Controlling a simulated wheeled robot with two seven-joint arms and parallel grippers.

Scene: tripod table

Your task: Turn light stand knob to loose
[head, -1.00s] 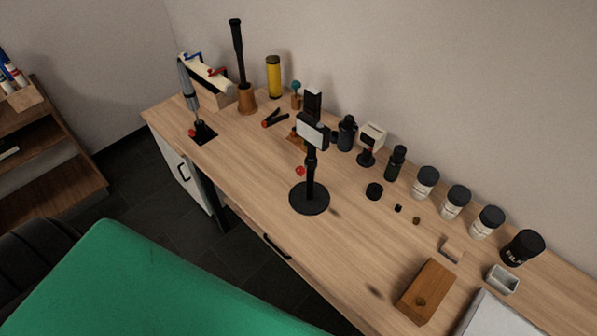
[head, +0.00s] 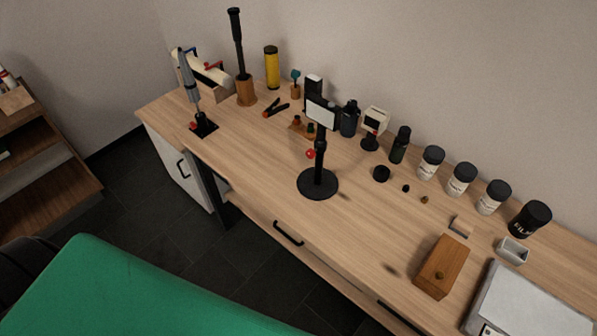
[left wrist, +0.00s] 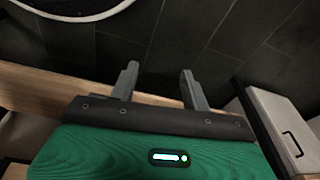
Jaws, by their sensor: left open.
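The light stand (head: 319,165) is upright on the wooden table, with a round black base, a black post and a pale rectangular light panel (head: 321,112) on top. Its red knob (head: 310,154) sticks out to the left side of the post. In the left wrist view my left gripper (left wrist: 158,82) is open and empty, its two grey fingers apart over the dark tiled floor and a wooden edge. The stand and knob do not show in that view. Neither gripper shows in the head view.
Small tripods, bottles and labelled jars (head: 461,179) line the back of the tabletop (head: 262,170). A wooden box (head: 441,267) and grey tray lie at the right. A drawer handle (head: 288,233) is on the front.

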